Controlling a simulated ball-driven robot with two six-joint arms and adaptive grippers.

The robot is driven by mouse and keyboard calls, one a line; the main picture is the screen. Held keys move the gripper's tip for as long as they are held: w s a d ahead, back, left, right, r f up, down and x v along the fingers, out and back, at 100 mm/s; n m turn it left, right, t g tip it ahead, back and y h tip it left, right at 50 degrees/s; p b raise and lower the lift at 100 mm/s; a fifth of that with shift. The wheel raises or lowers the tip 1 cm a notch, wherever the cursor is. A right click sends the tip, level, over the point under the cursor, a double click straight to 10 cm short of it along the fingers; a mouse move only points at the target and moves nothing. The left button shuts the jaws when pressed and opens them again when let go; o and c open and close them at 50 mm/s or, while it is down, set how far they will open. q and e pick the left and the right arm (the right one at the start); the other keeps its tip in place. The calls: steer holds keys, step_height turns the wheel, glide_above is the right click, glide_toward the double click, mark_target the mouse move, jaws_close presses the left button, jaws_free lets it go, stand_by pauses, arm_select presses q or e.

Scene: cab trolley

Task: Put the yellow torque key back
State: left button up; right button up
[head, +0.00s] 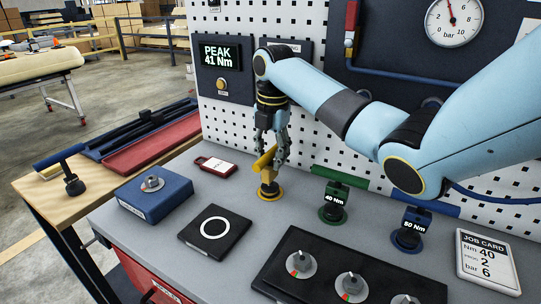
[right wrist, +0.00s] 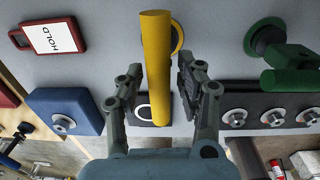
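The yellow torque key (head: 266,163) stands upright on its yellow ring base (head: 270,195) on the grey bench top. My right gripper (head: 270,155) is above it, pointing down, with its fingers on either side of the yellow handle. In the right wrist view the yellow handle (right wrist: 156,65) lies between the fingers of my right gripper (right wrist: 160,90), with gaps visible on both sides, so it looks open. Part of the yellow ring (right wrist: 177,38) shows behind the handle. My left gripper is not in view.
Green (head: 333,204) and blue (head: 409,233) torque keys stand to the right. A red-framed tag (head: 215,166), blue block (head: 154,192) and black pad with a white ring (head: 214,230) lie left and in front. A pegboard (head: 233,110) rises close behind.

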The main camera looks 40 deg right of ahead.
step_height(320, 180, up, 7)
steer(key=shift+s+r+b, duration=0.1)
steer(key=shift+b, duration=0.2)
step_height(320, 180, up, 5)
steer(key=p, duration=0.3)
steer(key=shift+s, duration=0.15)
steer(key=shift+f, duration=0.2)
